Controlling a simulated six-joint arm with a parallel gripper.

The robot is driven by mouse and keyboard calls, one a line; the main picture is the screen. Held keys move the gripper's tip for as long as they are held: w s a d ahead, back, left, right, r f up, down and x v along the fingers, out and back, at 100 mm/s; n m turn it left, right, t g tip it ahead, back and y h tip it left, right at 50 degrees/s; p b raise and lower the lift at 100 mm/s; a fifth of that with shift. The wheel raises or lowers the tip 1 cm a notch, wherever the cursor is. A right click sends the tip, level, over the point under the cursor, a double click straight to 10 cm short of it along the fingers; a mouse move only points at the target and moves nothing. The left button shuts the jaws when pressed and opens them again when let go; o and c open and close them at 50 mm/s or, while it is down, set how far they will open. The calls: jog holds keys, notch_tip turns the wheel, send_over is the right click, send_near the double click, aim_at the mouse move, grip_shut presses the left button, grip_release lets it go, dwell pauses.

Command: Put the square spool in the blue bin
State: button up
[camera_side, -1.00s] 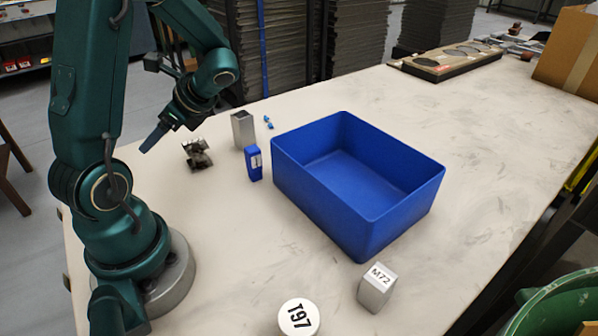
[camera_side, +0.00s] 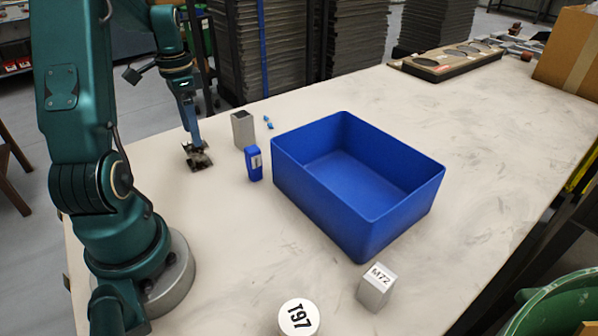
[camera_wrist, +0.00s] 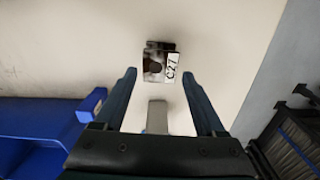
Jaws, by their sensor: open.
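A shiny metal piece with square ends (camera_side: 199,161), apparently the square spool, lies on the table left of the bin. In the wrist view the spool (camera_wrist: 157,62) has a white C27 label and shows just beyond my fingertips. The blue bin (camera_side: 318,220) is open-topped and looks empty; its edge shows at lower left in the wrist view (camera_wrist: 40,120). My gripper (camera_side: 197,146) is open and points down at the spool, very close to it. Its fingers (camera_wrist: 158,76) hold nothing; contact with the spool cannot be told.
A grey square tube (camera_side: 243,130) and a blue block (camera_side: 254,164) stand between the spool and the bin. Small blue bits (camera_side: 268,123) lie behind them. A grey M72 block (camera_side: 376,291) and a round T97 piece (camera_side: 299,318) stand in front.

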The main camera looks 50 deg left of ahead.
aim_at(197, 155)
jog(key=shift+f, duration=2.7)
grip_shut()
